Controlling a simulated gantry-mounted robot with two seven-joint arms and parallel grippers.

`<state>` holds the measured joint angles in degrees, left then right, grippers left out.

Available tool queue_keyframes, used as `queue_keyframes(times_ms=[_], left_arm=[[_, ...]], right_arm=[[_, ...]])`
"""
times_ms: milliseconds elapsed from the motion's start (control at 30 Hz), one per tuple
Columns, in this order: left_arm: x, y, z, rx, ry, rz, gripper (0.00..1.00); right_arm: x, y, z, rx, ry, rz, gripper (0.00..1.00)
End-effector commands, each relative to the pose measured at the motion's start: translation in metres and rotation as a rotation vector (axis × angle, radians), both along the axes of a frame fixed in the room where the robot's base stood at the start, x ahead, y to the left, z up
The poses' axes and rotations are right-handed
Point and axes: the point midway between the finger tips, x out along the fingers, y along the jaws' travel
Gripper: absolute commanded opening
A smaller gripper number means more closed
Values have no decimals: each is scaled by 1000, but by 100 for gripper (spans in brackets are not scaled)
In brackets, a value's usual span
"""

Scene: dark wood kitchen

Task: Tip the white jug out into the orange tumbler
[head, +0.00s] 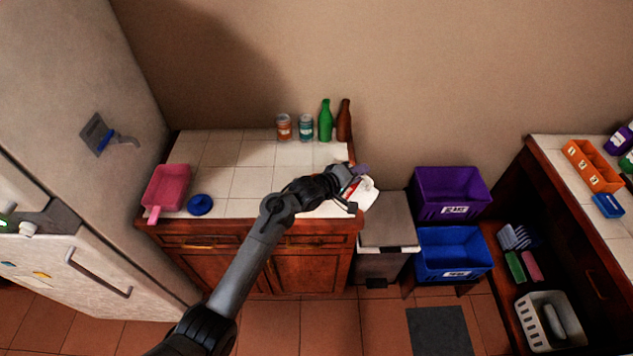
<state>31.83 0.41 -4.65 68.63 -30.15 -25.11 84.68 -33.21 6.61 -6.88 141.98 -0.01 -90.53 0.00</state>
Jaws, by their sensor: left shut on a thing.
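My left arm reaches up over the tiled counter, and its gripper (354,188) is at the counter's right end. It is shut on a white object (368,194), which looks like the white jug. The jug seems tilted, and the gripper and wrist hide much of it. A small red-orange patch (350,187) shows beside the fingers; I cannot tell whether it is the orange tumbler. No tumbler is clearly visible. Whether anything flows from the jug is too small to tell. My right gripper is not in view.
A pink tray (167,187) and blue disc (200,205) lie left. Purple (452,188) and blue (455,250) bins stand right.

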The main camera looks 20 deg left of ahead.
Motion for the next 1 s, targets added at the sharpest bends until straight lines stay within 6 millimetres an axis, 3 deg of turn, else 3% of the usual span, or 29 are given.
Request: queue_keyframes(times_ms=[67,1000], left_arm=[[2,3,8,-18,0,1,0],[5,22,17,-130,25,1,0]], right_arm=[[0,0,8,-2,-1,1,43],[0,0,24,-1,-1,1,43]])
